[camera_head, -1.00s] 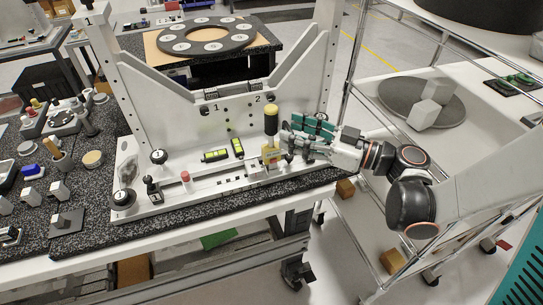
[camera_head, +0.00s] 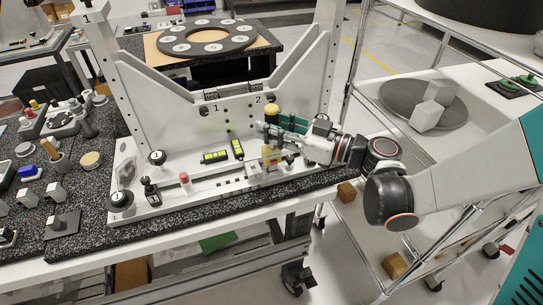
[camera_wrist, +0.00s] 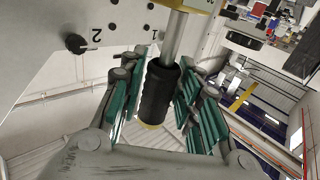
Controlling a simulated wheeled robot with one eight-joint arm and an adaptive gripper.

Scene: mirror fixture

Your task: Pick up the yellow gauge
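The yellow gauge (camera_head: 271,158) stands upright on the base of the white fixture, below the number 2. It has a yellow block low down and a black handle with a yellow end; the gripper partly covers its middle. In the wrist view a silver shaft (camera_wrist: 174,38) joins the yellow block at the top edge to the black handle (camera_wrist: 159,92). My gripper (camera_wrist: 163,105) has its teal-padded fingers spread on both sides of the handle. The gripper is open, and no firm contact with the handle shows. In the head view my gripper (camera_head: 274,133) reaches in from the right.
The white fixture (camera_head: 190,196) stands on a speckled black table and has an upright wall behind the gauge. Two yellow-green bars (camera_head: 215,157), a red-topped peg (camera_head: 184,179) and black knobs (camera_head: 157,157) are left of the gauge. A wire-frame cart (camera_head: 365,235) stands at the right.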

